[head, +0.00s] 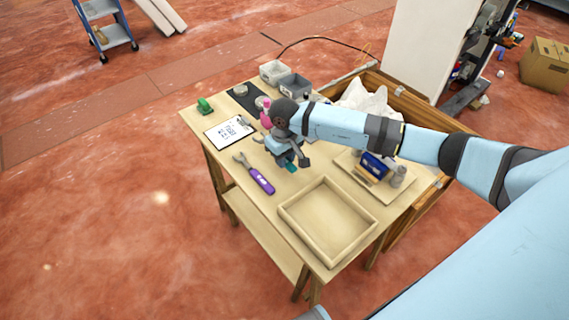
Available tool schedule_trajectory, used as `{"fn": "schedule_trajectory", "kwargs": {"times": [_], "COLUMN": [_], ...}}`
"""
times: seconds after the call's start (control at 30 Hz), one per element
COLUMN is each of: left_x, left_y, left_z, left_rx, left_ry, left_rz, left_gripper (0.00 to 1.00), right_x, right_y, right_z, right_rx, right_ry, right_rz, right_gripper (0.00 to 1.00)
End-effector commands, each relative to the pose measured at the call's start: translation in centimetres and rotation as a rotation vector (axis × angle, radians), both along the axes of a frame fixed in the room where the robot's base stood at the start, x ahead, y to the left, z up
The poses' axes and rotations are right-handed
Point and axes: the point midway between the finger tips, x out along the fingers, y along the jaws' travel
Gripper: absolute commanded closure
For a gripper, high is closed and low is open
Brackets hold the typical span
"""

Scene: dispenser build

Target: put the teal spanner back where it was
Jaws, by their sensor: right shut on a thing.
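My right gripper (291,158) is over the middle of the wooden table, pointing down. It is shut on the teal spanner (291,167), of which a small teal part shows at the fingers. The rest of the spanner is mostly hidden by the gripper, and I cannot tell whether it touches the table. A spanner with a purple handle (261,181) lies on the table to the left of the gripper. My left gripper is not in view.
An empty wooden tray (345,258) fills the table's near end. A board with a blue box (377,162) is at the right. Bare tabletop lies around the purple spanner.

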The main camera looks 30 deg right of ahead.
Motion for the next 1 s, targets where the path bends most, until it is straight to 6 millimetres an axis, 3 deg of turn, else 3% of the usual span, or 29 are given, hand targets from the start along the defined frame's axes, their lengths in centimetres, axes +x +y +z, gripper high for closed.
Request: {"fn": "schedule_trajectory", "kwargs": {"times": [0.2, 0.57, 0.6, 0.7, 1.0], "left_x": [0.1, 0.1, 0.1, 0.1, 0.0], "left_y": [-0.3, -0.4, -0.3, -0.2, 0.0], "left_z": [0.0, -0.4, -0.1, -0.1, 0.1], "left_rx": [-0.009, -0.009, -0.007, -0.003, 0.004], "left_ry": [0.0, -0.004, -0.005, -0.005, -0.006], "left_rz": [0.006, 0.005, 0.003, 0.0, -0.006], "left_gripper": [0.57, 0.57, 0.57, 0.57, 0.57], "right_x": [0.0, 0.0, 0.0, 0.0, 0.0], "right_y": [0.0, 0.0, 0.0, 0.0, 0.0], "right_z": [-3.0, -3.5, -3.4, -3.4, -3.1], "right_rx": [0.0, -0.001, -0.001, 0.0, 0.0], "right_ry": [0.001, 0.0, 0.001, 0.001, 0.001], "right_rz": [-0.001, 0.0, 0.0, -0.001, -0.001], "right_gripper": [1.0, 1.0, 0.69, 0.5, 0.5]}}
